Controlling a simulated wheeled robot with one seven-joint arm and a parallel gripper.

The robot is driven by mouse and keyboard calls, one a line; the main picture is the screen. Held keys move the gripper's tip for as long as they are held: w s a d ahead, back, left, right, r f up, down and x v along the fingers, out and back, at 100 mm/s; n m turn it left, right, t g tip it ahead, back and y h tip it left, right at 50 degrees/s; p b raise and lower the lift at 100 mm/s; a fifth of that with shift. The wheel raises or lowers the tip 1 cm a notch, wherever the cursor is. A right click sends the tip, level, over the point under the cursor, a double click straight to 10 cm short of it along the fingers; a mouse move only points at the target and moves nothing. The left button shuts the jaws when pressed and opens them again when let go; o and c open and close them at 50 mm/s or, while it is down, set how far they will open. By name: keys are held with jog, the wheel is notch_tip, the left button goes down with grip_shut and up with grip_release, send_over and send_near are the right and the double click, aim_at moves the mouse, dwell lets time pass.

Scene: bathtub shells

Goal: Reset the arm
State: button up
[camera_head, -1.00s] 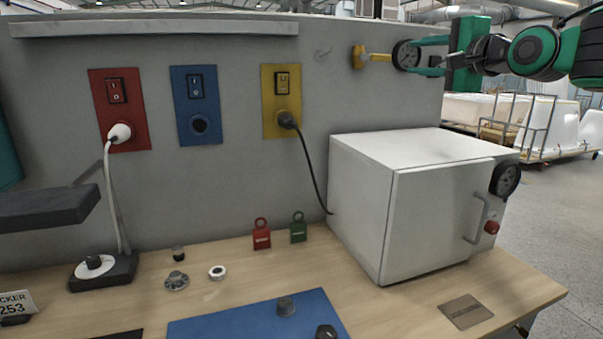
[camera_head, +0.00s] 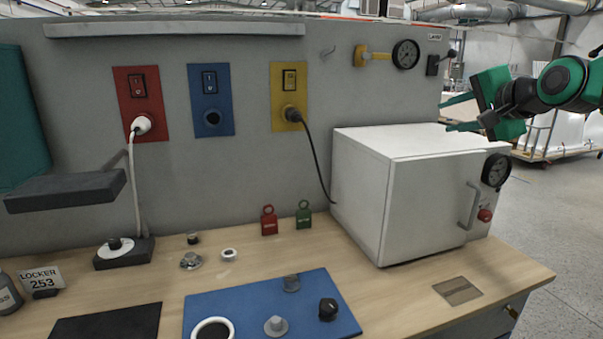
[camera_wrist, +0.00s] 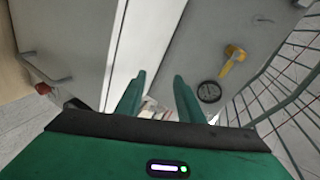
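My gripper (camera_head: 461,114) is at the upper right in the head view, above and beside the right end of the white cabinet (camera_head: 425,205). Its two green fingers point left and stand apart with nothing between them. In the wrist view my gripper (camera_wrist: 158,98) also shows two spread, empty fingers. The cabinet (camera_wrist: 75,35) is on the left there, with its handle, and the grey wall panel (camera_wrist: 235,40) is on the right. The gripper appears clear of both.
A yellow valve handle (camera_head: 373,55) and a round gauge (camera_head: 405,54) are on the wall. A wire rack (camera_wrist: 285,100) shows at the right in the wrist view. The wooden bench (camera_head: 400,295) holds a blue mat (camera_head: 245,301) with several small parts. Open floor (camera_head: 560,220) lies to the right.

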jog(key=s+d+f+n+g+h, duration=0.1)
jog(key=s+d+f+g, duration=0.2)
jog(key=s+f, duration=0.55)
jog(key=s+d+f+n+g+h, duration=0.1)
jog(key=s+d+f+n+g, duration=0.15)
jog(key=s+f, duration=0.6)
jog(key=s+d+f+n+g+h, duration=0.1)
jog(key=s+d+f+g, duration=0.25)
jog(key=s+f, duration=0.45)
jog(key=s+a+f+n+g+y, duration=0.1)
jog(key=s+f+n+g, duration=0.1)
jog(key=s+f+g, duration=0.2)
jog(key=s+f, duration=0.3)
jog(key=s, duration=0.5)
jog(key=shift+s+a+g, duration=0.3)
jog(key=shift+a+g, duration=0.05)
jog(key=shift+g, duration=0.05)
